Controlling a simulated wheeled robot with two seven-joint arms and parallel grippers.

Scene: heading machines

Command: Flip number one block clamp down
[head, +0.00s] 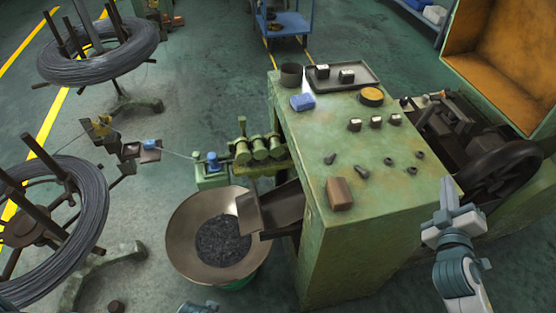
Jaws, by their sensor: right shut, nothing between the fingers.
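My right gripper (449,196) is shut and empty. It is raised beside the right edge of the green machine's top (355,225), in front of the dark flywheel (500,168). The opened part of the machine, with dark block-like parts (448,118), lies behind and above it in the picture. I cannot make out which of those parts is the number one block clamp. The gripper appears apart from them. Only a small grey-blue piece of my left arm or gripper (197,308) shows at the bottom edge; its fingers cannot be read.
An orange-lined cover (505,62) stands open at the right. Small white-topped blocks (375,121), a brown block (339,193), a blue cloth (303,102) and a tray (365,74) are on the machine top. A pan (190,225) and wire coils (85,215) stand left.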

